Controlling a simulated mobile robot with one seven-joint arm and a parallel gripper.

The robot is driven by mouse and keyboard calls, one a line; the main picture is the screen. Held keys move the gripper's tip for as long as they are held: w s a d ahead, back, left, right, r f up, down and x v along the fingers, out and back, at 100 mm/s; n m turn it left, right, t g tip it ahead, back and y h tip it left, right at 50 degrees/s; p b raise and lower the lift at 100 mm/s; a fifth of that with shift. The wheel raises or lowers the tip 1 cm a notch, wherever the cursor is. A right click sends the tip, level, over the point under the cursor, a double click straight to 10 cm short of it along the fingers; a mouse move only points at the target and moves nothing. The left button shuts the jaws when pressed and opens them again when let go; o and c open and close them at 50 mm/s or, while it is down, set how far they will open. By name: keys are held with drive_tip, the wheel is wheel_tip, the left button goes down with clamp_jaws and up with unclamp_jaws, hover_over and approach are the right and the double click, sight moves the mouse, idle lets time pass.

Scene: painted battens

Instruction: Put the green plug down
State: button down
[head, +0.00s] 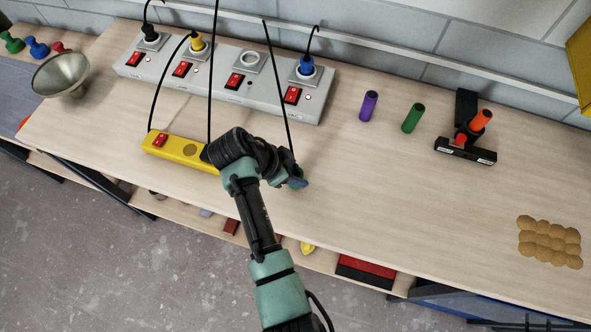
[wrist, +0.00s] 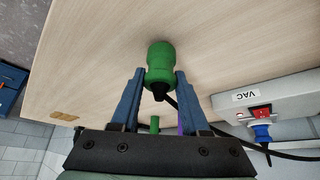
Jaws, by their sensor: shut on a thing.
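The green plug (wrist: 160,62) is between the blue fingers of my gripper (wrist: 159,78) in the wrist view, which are shut on it. Its dark cord end points toward my wrist and its other end faces the wooden tabletop. I cannot tell if it touches the wood. In the head view my gripper (head: 300,180) is over the front part of the workbench (head: 380,200), right of the yellow box, and mostly hides the plug. A black cord runs up from there.
A grey power strip (head: 222,87) at the back holds black (head: 150,36), yellow (head: 196,42) and blue (head: 306,66) plugs; one socket is empty. The yellow box (head: 172,149) is left of my gripper.

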drive_tip(key=shift+f+b, duration=0.55)
drive_tip(key=shift+f, duration=0.05)
drive_tip(key=shift+c, duration=2)
unclamp_jaws()
drive_tip(key=shift+r, duration=0.2)
drive_tip(key=v, duration=1.2)
drive_tip(key=shift+r, duration=0.5)
